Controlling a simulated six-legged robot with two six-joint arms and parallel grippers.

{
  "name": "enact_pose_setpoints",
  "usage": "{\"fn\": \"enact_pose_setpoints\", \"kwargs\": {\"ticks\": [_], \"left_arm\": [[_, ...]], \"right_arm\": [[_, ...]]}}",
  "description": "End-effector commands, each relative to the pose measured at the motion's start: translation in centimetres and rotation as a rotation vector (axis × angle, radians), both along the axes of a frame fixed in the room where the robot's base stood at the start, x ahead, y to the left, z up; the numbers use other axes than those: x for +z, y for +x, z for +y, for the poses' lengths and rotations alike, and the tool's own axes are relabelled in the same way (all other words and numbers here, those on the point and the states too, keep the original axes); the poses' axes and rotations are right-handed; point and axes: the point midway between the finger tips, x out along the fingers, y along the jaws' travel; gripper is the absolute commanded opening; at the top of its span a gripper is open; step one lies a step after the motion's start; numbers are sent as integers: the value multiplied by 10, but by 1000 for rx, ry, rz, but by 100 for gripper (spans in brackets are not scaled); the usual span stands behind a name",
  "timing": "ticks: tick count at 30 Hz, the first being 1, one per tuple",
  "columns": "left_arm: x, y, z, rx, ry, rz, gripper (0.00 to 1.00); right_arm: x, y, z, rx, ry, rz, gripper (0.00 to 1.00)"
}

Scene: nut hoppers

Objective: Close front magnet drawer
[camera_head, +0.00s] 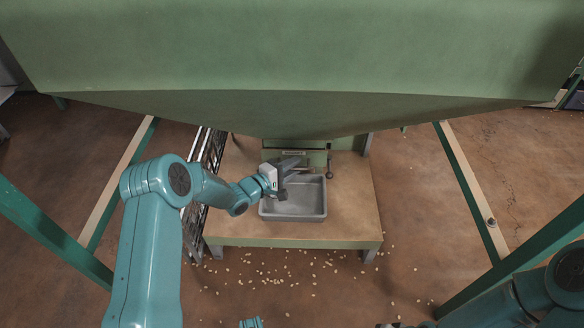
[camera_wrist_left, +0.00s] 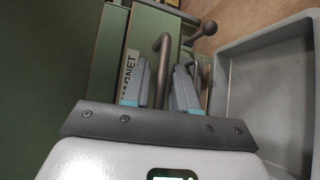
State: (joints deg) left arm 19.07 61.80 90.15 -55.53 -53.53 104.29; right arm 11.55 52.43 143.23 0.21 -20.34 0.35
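The magnet drawer front (camera_wrist_left: 112,50), green with a white MAGNET label (camera_wrist_left: 130,72), shows in the left wrist view. A bent metal handle (camera_wrist_left: 162,45) stands out from it. My left gripper (camera_wrist_left: 167,88) has its two fingers apart, one on each side of the handle bar. I cannot tell whether they touch it. In the head view my left gripper (camera_head: 289,178) is at the green housing, above the grey tray, and hides part of the drawer. How far out the drawer stands is unclear. My right arm (camera_head: 490,308) is at the lower right; its gripper cannot be made out clearly.
The grey tray (camera_head: 312,217) sits empty on a low wooden platform (camera_head: 352,200), below the drawer; its rim is close to the gripper. A ball-ended lever (camera_wrist_left: 208,29) is beside the handle. The large green hopper (camera_head: 300,55) hangs overhead. Nuts are scattered on the floor.

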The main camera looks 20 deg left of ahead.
Motion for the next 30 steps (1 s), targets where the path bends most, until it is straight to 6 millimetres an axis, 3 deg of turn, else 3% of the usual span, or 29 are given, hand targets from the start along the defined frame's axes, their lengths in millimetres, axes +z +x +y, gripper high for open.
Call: {"fn": "enact_pose_setpoints", "kwargs": {"ticks": [17, 20, 30], "left_arm": [[4, -5, 5, -1, -1, -2, 32], [9, -20, 14, 2, -3, 1, 32], [23, -97, 57, 4, -3, 0, 32]], "right_arm": [[5, -1, 0, 2, 0, 2, 0], [12, -2, 2, 6, 2, 3, 0], [38, -8, 7, 30, 6, 14, 0]]}}
